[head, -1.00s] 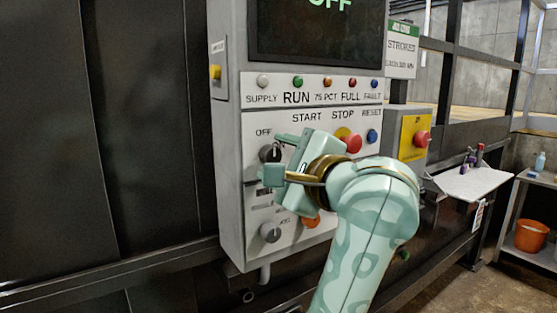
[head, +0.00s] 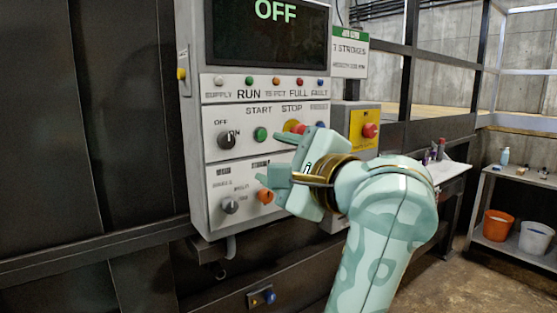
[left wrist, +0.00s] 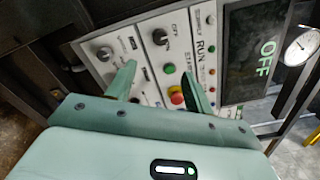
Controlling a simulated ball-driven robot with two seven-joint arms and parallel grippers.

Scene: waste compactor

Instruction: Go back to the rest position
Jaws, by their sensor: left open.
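My left gripper (head: 268,163) is pale green and stands in front of the lower right part of the control panel (head: 193,150) in the head view. Its jaws are apart with nothing between them. In the left wrist view the two fingers (left wrist: 160,80) point towards the panel, with a gap between them. The panel's screen (head: 268,30) reads OFF. The black OFF/ON knob (head: 226,140) and the green start button (head: 260,134) show clear of the gripper. The red stop button is partly hidden behind it. My right gripper does not show.
A yellow box with a red button (head: 370,130) is to the right of the panel. Farther right are a white shelf (head: 455,170), an orange bucket (head: 497,225) and a white bucket (head: 535,237). A gauge (left wrist: 301,46) shows in the left wrist view. Floor is open at lower right.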

